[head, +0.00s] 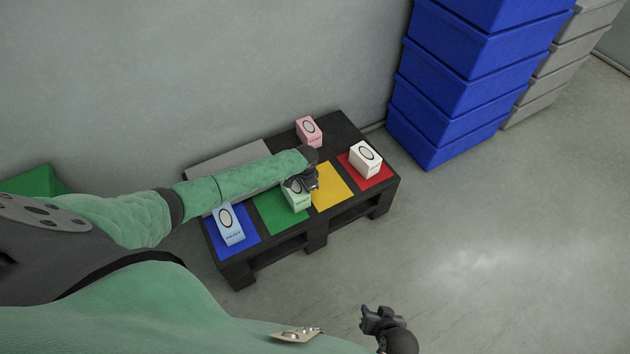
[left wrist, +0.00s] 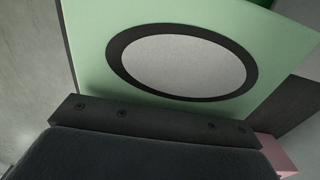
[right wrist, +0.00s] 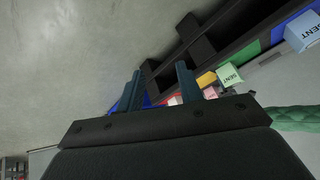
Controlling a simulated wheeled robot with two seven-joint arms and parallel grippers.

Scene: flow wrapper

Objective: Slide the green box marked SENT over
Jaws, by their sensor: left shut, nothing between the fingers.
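The green box (head: 294,201) with a dark-ringed oval stands on the green square (head: 275,217) of the black pallet, near its border with the yellow square. Its SENT marking shows in the right wrist view (right wrist: 229,76). My left gripper (head: 303,184) is shut and empty, right at the box's top and yellow-facing side; whether they touch is unclear. In the left wrist view the box's green face (left wrist: 85,65) fills the upper part, and the fingers are hidden. My right gripper (head: 376,315) is open and empty, low over the floor in front of the pallet.
A light blue box (head: 229,225) stands on the blue square, a white box (head: 365,159) on the red square, and a pink box (head: 308,131) at the pallet's back. The yellow square (head: 334,186) is bare. Blue crates (head: 460,90) are stacked at the right. The floor in front is clear.

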